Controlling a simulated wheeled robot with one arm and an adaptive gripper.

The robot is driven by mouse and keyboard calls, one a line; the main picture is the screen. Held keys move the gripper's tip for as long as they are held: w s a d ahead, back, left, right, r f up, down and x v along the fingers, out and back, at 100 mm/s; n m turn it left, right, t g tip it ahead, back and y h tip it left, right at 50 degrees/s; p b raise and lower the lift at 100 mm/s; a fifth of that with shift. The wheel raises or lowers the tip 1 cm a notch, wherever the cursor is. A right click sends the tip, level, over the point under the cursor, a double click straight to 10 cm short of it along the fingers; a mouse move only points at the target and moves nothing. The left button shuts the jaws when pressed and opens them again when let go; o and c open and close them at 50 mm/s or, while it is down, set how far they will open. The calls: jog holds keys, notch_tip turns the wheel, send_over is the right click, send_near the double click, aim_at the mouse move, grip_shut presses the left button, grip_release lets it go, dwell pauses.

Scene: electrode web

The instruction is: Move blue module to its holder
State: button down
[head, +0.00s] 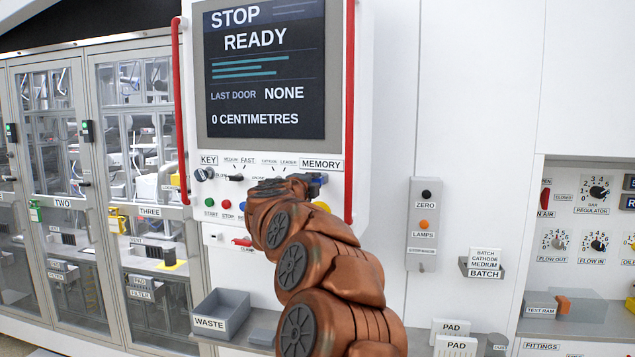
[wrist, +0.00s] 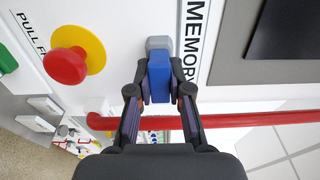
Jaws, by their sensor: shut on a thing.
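The blue module (wrist: 159,78) is between the fingers of my gripper (wrist: 159,98) in the wrist view, and the gripper is shut on it. The module's far end meets a grey block (wrist: 158,44) beside the MEMORY label (wrist: 192,40); I cannot tell whether the block is a socket or part of the module. In the head view my gripper (head: 312,183) is at the panel just below the MEMORY label (head: 321,164). Only a little blue (head: 318,178) shows there, and my arm hides much of the area. No holder for the module can be identified for certain.
A red rail (head: 349,110) runs along the panel's right edge, close to my arm. A yellow and red pull knob (wrist: 75,58) sits near the gripper. A WASTE bin (head: 222,312) stands below. A BATCH card holder (head: 482,267) is on the right wall.

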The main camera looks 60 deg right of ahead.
jog(key=shift+a, duration=0.25)
jog(key=shift+b+v, duration=0.3)
jog(key=shift+v, duration=0.85)
jog(key=w+a+f+b, duration=0.3)
jog(key=w+f, duration=0.3)
jog(key=f, duration=0.5)
jog(key=w+a+f+b, duration=0.3)
jog(key=w+a+f, duration=0.2)
jog(key=f, duration=0.6)
jog(key=shift+w+f, duration=0.25)
jog(key=shift+w, duration=0.55)
jog(key=shift+f+b, duration=0.1)
jog(key=shift+b, duration=0.2)
jog(key=x, duration=0.6)
